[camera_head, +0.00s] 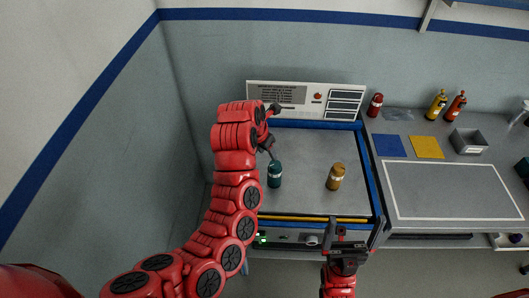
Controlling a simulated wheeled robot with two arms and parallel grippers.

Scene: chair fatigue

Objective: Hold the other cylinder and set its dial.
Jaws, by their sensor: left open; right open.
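A teal cylinder with a pale band (275,181) stands upright on the left of the grey work surface (306,152). An amber cylinder with a pale band (335,178) stands on the right of the same surface. My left gripper (269,147) is open, just behind the teal cylinder and partly hidden by my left arm; I cannot tell whether they touch. My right gripper (350,232) is open and empty at the front edge, in front of the amber cylinder. A pale round knob (312,240) is on the front panel, left of my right gripper.
A panel with text (305,98) stands at the back. On the right bench are a red bottle (375,105), yellow bottle (437,106), blue mat (388,145), yellow mat (427,147) and grey bin (468,142). The surface between the cylinders is clear.

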